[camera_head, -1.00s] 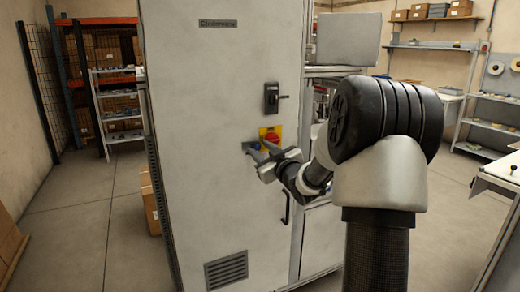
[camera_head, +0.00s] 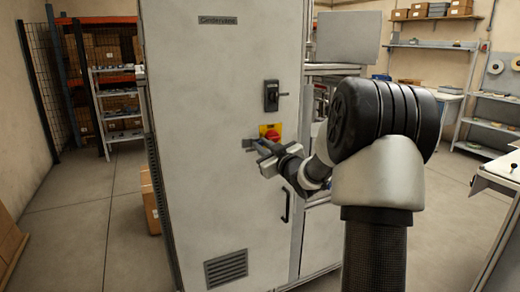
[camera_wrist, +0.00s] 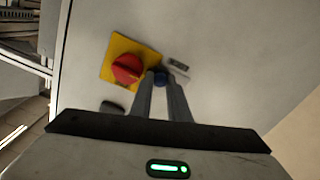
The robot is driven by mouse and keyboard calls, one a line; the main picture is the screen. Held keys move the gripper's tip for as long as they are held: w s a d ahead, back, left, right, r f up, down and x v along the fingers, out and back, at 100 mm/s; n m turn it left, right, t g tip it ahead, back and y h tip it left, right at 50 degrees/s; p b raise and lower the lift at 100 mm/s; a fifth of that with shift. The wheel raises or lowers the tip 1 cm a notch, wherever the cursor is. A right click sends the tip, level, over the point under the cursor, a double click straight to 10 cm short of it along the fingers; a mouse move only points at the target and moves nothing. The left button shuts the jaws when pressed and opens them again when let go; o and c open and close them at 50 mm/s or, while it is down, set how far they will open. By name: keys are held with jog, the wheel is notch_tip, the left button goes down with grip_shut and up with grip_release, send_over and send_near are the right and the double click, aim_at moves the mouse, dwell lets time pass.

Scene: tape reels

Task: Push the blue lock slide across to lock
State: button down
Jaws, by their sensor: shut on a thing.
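The blue lock slide (camera_wrist: 161,79) shows as a small blue knob between my fingertips in the wrist view. A small grey plate with a dark slot (camera_wrist: 178,68) lies right beside the fingertips. The head view shows part of this plate (camera_head: 248,143) left of my fingers. The blue slide cannot be made out there.
The red switch (camera_wrist: 127,68) on its yellow plate sits close to my left finger. A dark rounded part (camera_wrist: 111,108) is below it.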

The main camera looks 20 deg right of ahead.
jog(key=c, duration=1.7)
grip_release()
jog(key=shift+d+r, duration=0.1)
jog(key=shift+d, duration=0.1)
jog(key=shift+o, duration=0.2)
jog(key=shift+d, duration=0.1)
jog(key=shift+s, duration=0.2)
